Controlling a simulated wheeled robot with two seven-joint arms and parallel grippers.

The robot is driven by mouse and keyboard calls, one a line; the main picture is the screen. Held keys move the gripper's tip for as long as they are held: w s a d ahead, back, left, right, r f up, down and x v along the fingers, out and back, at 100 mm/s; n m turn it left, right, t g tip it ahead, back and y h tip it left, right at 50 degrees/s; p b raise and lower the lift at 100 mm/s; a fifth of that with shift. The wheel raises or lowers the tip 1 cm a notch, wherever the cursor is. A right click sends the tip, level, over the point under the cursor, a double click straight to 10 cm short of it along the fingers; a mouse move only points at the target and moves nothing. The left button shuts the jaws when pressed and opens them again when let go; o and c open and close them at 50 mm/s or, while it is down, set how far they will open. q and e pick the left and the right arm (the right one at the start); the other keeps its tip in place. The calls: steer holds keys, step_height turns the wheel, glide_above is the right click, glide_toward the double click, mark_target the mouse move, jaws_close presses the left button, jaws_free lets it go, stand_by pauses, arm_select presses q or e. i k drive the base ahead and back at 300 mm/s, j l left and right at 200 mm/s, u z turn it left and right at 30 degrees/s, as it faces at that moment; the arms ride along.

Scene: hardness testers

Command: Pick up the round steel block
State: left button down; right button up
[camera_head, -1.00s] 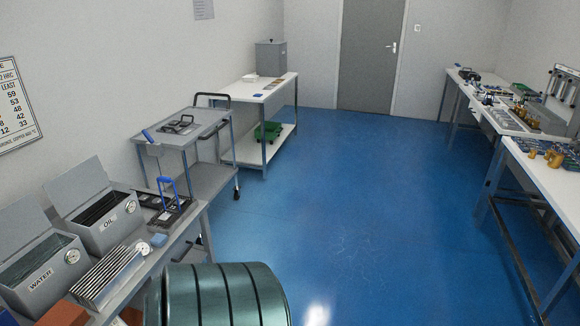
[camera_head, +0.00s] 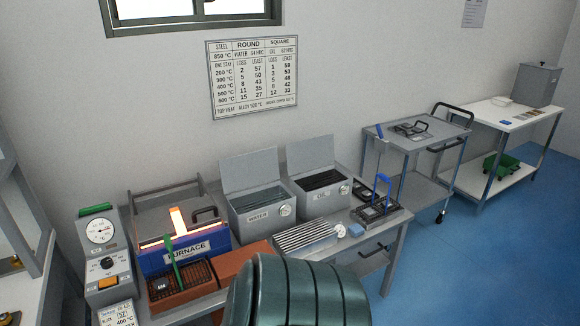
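I cannot make out a round steel block for certain. A small dark piece with a pale marking (camera_head: 160,285) lies on the dark grid in the brick-coloured tray (camera_head: 182,303) in front of the furnace; its shape is too small to tell. The blue and grey furnace (camera_head: 205,240) stands on the left part of the bench, with a glowing orange strip at its front. A green-handled tool (camera_head: 174,258) stands upright at the tray. Neither of my grippers is in view.
The grey water tank (camera_head: 258,216) and oil tank (camera_head: 320,190) stand open beside the furnace. A ribbed metal rack (camera_head: 303,236) lies in front of them. A gauge box (camera_head: 103,255) stands at left. A grey trolley (camera_head: 417,143) and white table (camera_head: 508,118) stand at right, with clear blue floor.

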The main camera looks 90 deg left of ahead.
mark_target(161, 285)
steer(key=u, duration=3.75)
steer(key=i, duration=0.05)
